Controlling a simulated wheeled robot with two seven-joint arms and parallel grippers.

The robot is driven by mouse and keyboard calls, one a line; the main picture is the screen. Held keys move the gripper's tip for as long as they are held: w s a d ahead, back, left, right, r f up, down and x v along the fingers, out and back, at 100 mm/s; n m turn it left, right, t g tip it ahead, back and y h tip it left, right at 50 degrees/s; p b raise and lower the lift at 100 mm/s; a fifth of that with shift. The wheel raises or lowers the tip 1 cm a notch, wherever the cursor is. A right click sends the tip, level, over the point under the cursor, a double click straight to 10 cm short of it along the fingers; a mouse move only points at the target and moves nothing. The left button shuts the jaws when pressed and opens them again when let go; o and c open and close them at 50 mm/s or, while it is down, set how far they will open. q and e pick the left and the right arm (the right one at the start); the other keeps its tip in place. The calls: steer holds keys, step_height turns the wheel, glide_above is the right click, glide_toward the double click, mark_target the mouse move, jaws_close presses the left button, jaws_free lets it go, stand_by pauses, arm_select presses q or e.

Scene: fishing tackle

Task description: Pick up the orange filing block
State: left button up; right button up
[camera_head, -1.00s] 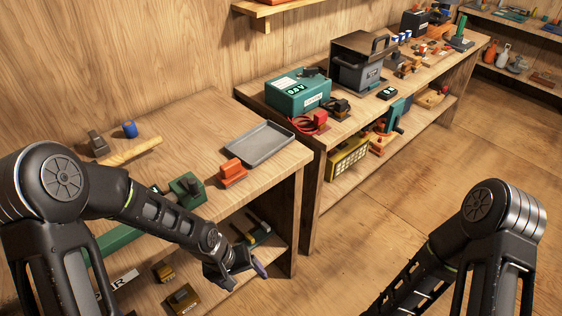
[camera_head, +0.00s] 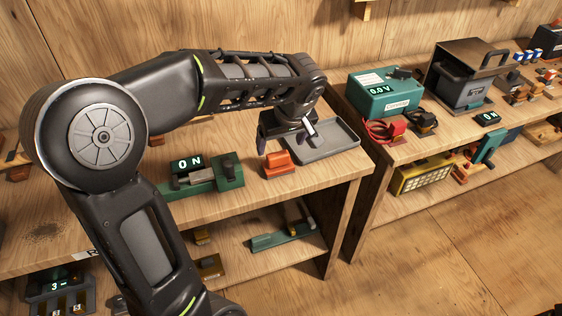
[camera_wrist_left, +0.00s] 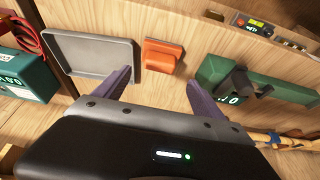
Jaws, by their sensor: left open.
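The orange filing block (camera_head: 278,165) sits on the wooden bench top near its front edge, just left of a grey tray. It has a wider base and a raised upper part. In the left wrist view the block (camera_wrist_left: 162,55) lies ahead of my left gripper, roughly between the lines of its two purple fingers. My left gripper (camera_head: 287,143) is open and empty, pointing down close to the block and the tray. In the left wrist view the open left gripper (camera_wrist_left: 157,83) appears apart from the block. My right gripper is not in view.
The grey tray (camera_head: 335,151) stands close beside the block. A green device (camera_head: 215,178) with a lit display is on its other side. A lower shelf holds a green tool (camera_head: 283,236). A second bench with a teal box (camera_head: 385,92) stands to the right.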

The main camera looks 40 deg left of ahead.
mark_target(278, 154)
arm_select(q)
steer(key=shift+x, duration=1.35)
steer(key=shift+p+x, duration=0.8)
steer(key=shift+x, duration=1.8)
steer(key=shift+d, duration=0.1)
steer(key=shift+w, duration=0.1)
steer(key=c, duration=1.6)
